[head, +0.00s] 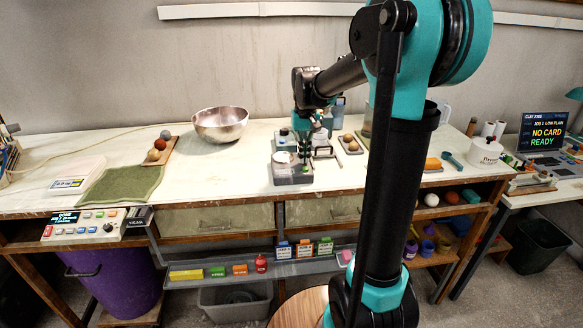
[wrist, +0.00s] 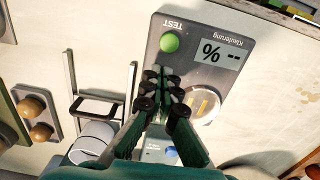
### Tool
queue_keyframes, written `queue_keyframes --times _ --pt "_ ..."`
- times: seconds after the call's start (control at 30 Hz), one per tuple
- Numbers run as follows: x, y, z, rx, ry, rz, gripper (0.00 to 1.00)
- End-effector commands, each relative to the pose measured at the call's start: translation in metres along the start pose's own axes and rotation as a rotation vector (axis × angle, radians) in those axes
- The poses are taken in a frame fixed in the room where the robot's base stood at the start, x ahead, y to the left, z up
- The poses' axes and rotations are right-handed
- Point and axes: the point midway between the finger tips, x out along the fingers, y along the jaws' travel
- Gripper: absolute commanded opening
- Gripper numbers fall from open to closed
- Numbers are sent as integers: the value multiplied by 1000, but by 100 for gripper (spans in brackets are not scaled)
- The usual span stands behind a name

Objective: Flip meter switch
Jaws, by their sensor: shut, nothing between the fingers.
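The meter (wrist: 224,75) is a grey box in the wrist view, seen upside down. It has a display (wrist: 220,53) reading "% --", a round green button (wrist: 169,42) beside the word TEST, and a pale round part with yellowish strips (wrist: 203,103). No lever-type switch can be made out; my fingers hide part of the face. In the head view the meter (head: 292,178) sits near the table's front edge. My gripper (wrist: 165,78) is shut and empty over the meter, its tips just short of the green button; contact cannot be told. It also shows in the head view (head: 304,155).
A metal stand (wrist: 98,107) and a white cylinder (wrist: 92,141) are close beside the meter in the wrist view. A metal bowl (head: 220,124) stands at the back left, a green cloth (head: 120,185) at the front left.

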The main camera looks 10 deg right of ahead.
Motion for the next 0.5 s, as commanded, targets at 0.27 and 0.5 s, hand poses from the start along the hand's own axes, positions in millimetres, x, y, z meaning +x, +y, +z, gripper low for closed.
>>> queue_keyframes --times 0.27,0.5 --pt "-5 0 0 0 0 0 0" --pt "-23 0 0 0 0 0 0"
